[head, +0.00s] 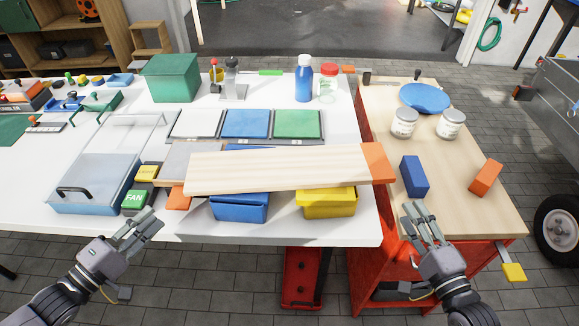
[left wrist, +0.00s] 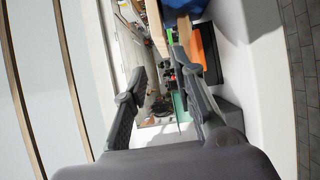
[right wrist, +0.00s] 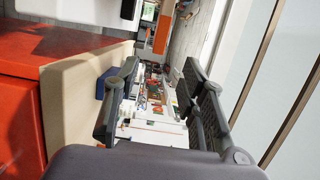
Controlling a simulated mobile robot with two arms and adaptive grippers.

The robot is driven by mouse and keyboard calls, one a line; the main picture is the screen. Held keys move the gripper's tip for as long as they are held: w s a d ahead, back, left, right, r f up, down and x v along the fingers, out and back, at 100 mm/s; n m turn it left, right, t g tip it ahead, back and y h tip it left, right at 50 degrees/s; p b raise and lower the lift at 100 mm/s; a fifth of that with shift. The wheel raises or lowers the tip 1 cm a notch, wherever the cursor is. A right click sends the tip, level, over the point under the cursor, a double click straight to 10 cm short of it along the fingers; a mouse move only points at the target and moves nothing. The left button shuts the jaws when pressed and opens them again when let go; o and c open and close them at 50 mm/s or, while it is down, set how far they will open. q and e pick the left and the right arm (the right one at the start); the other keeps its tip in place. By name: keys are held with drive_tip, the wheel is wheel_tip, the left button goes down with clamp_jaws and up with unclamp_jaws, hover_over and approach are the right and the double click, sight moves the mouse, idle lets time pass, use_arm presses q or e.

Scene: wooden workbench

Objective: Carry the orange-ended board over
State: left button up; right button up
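The long light-wood board (head: 285,168) lies across the white table, over a blue bin (head: 240,207) and a yellow bin (head: 328,203). Its right end has an orange block (head: 377,163). An orange piece (head: 178,199) shows below its left end; I cannot tell whether it belongs to the board. My left gripper (head: 148,226) is open and empty at the table's front edge, left of the board. My right gripper (head: 422,217) is open and empty at the wooden bench's front, right of and nearer than the board. Both wrist views show the fingers apart with nothing between them.
The wooden bench (head: 465,205) at right holds a blue block (head: 413,176), an orange block (head: 485,177), two jars and a blue plate (head: 425,98). A blue-grey lidded tray (head: 95,182) and a green FAN button (head: 135,201) are left of the board. Panels lie behind it.

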sight(200, 169)
use_arm(q)
drive_tip(key=shift+w+d, duration=0.1)
use_arm(e)
drive_tip(key=shift+w, duration=0.1)
